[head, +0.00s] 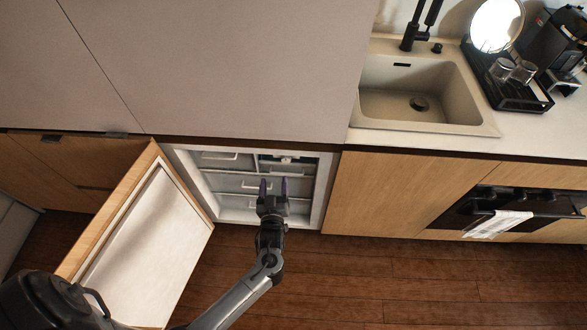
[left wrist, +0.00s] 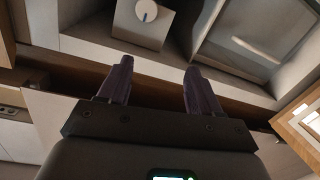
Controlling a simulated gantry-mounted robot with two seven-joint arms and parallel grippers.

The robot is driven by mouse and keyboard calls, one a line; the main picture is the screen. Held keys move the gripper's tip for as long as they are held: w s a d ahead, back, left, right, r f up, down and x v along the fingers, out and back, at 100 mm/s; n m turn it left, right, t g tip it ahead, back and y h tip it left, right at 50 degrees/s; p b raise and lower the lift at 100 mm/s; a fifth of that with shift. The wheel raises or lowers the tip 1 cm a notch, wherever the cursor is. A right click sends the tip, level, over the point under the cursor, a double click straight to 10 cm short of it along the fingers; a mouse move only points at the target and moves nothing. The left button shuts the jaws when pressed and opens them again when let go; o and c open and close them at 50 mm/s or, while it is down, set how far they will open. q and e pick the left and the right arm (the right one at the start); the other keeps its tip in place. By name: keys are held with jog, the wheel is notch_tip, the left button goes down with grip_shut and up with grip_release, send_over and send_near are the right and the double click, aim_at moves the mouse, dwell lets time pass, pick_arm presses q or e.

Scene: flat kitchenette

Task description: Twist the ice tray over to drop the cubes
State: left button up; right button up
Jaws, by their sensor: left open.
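A built-in freezer (head: 323,190) stands open under the counter, with pale drawers inside. A small white and dark unit (head: 285,160) sits at its upper right inside; it is too small to make out an ice tray or cubes. My left gripper (head: 273,186) is in front of the freezer opening, fingers apart and empty. In the left wrist view its fingers (left wrist: 158,70) are below the knob, not touching it.
The open freezer door (head: 150,245) swings out to the left of my left arm. A wooden cabinet front (head: 390,195) borders the freezer on the right. Above are the counter with a sink (head: 415,95) and a dark rack (head: 510,90). Wooden floor is clear in front.

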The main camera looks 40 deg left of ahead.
pick_arm(q)
jog(key=b, duration=0.5)
send_near(286, 161)
jog(key=shift+n+t, duration=0.3)
jog(key=shift+n, duration=0.2)
jog(key=b+x, duration=0.2)
jog(key=x, duration=0.3)
jog(key=b+x, duration=0.1)
jog(key=x, duration=0.5)
jog(key=shift+a+f+b, duration=0.1)
jog(key=shift+f+b, duration=0.15)
jog(key=shift+b, duration=0.1)
pick_arm(e)
notch_tip(286, 161, down, 11)
pick_arm(q)
jog(key=c, duration=1)
jog(key=shift+c, duration=0.2)
pick_arm(e)
jog(key=shift+d, duration=0.1)
